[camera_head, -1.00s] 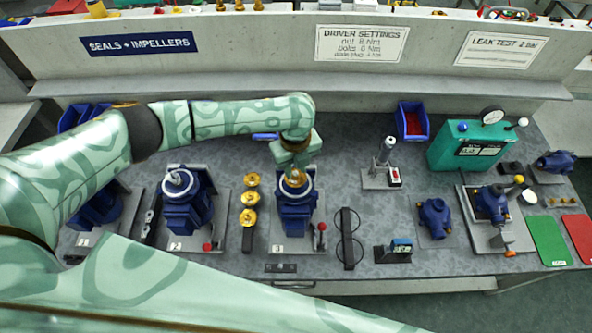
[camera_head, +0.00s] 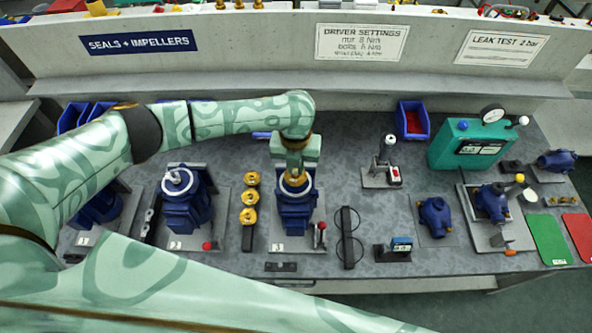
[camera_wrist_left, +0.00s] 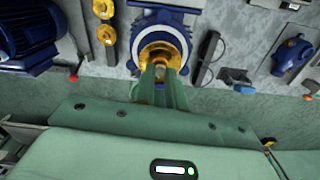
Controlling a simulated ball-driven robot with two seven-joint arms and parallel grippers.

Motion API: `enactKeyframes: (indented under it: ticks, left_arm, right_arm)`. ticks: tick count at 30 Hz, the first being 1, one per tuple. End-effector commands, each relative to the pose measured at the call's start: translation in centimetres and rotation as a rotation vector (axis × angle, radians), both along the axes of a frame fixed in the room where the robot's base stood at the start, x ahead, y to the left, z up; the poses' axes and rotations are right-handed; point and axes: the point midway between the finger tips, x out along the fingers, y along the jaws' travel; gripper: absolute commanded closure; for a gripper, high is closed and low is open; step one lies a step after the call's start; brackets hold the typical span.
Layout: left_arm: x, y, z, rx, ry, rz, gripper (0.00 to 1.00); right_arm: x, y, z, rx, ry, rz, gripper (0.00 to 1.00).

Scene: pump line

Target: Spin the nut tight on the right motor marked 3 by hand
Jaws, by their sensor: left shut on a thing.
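The right motor (camera_head: 294,216) is blue and stands upright on a grey plate with a small label at its front. In the left wrist view the motor (camera_wrist_left: 166,18) shows a pale ring around a brass part (camera_wrist_left: 160,50). My left gripper (camera_head: 295,180) comes down from above onto the top of this motor. Its fingers (camera_wrist_left: 160,76) are shut on a small nut at the centre of the brass part. The nut is mostly hidden between the fingers. My right gripper is not in view.
Another blue motor (camera_head: 185,205) stands to the left. Several brass impellers (camera_head: 250,198) lie in a column between the two motors. A red-knobbed lever (camera_head: 320,234) stands close at the right motor's right side. Black rings (camera_head: 348,238) lie further right.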

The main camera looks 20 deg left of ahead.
Motion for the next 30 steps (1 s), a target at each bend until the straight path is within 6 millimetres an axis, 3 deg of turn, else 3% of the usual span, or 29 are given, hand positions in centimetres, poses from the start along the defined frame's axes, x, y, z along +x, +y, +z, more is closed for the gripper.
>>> enactKeyframes:
  ticks: [11,21,30]
  left_arm:
    - [0.0,0.1,0.0,0.001,-0.001,-0.098,1.00]
    - [0.1,0.1,-0.1,0.000,-0.001,-0.647,1.00]
    - [0.1,0.1,0.0,0.001,-0.001,-0.688,1.00]
  right_arm:
    - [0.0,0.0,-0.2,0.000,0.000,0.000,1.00]
    - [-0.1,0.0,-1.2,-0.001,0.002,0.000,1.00]
    - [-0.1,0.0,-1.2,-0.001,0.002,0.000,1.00]
